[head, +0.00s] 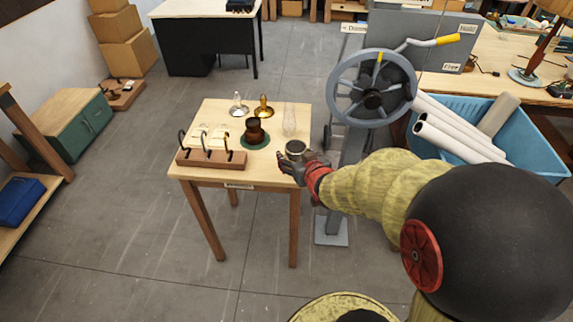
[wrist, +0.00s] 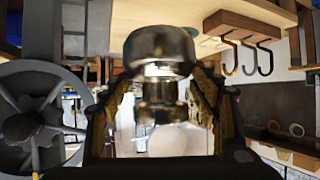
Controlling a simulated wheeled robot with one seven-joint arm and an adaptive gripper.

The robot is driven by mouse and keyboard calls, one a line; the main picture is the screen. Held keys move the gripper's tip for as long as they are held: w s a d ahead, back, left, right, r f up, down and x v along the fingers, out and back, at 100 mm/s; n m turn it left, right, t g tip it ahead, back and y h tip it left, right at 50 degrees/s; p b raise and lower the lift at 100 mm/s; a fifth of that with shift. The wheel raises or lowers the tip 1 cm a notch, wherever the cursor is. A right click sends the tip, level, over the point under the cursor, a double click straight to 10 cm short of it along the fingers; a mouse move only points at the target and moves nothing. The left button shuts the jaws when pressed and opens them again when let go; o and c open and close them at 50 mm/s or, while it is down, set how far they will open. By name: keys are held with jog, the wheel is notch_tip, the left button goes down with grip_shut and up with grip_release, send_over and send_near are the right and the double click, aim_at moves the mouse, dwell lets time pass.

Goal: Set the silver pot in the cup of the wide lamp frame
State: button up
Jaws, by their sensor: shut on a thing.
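The silver pot (head: 296,147) is a short grey metal cylinder held at my gripper (head: 297,160), over the right front corner of the small wooden table. In the wrist view the pot (wrist: 160,45) shows large and shiny, with my gripper's fingers on both sides of it, shut on it. I cannot tell for sure which thing is the wide lamp frame. A wooden block with several curved hooks (head: 211,158) stands at the table's left front; the hooks (wrist: 246,57) also show in the wrist view. A silver piece (head: 238,107) and a brass piece (head: 263,110) stand at the back.
A dark brown pot (head: 255,133) sits on a green round mat (head: 255,144) mid-table. A clear glass piece (head: 289,120) stands near my gripper. A large handwheel machine (head: 372,88) and a blue bin of rolls (head: 535,135) are to the right.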

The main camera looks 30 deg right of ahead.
jog(key=shift+s+d+r, duration=0.15)
jog(key=shift+d+r, duration=0.05)
jog(key=shift+d, duration=0.05)
jog(key=b+x, duration=0.1)
jog(key=x, duration=0.4)
jog(key=f+b+x, duration=0.1)
jog(key=x, duration=0.5)
jog(key=s+d+b+x, duration=0.1)
jog(key=b+x, duration=0.1)
jog(key=x, duration=0.3)
jog(key=shift+w+f, duration=0.15)
jog(key=shift+f, duration=0.25)
jog(key=shift+w+f, duration=0.2)
jog(key=shift+f, duration=0.1)
jog(key=shift+w+d+f+b, duration=0.1)
jog(key=shift+f+b, duration=0.75)
jog(key=shift+f, duration=0.45)
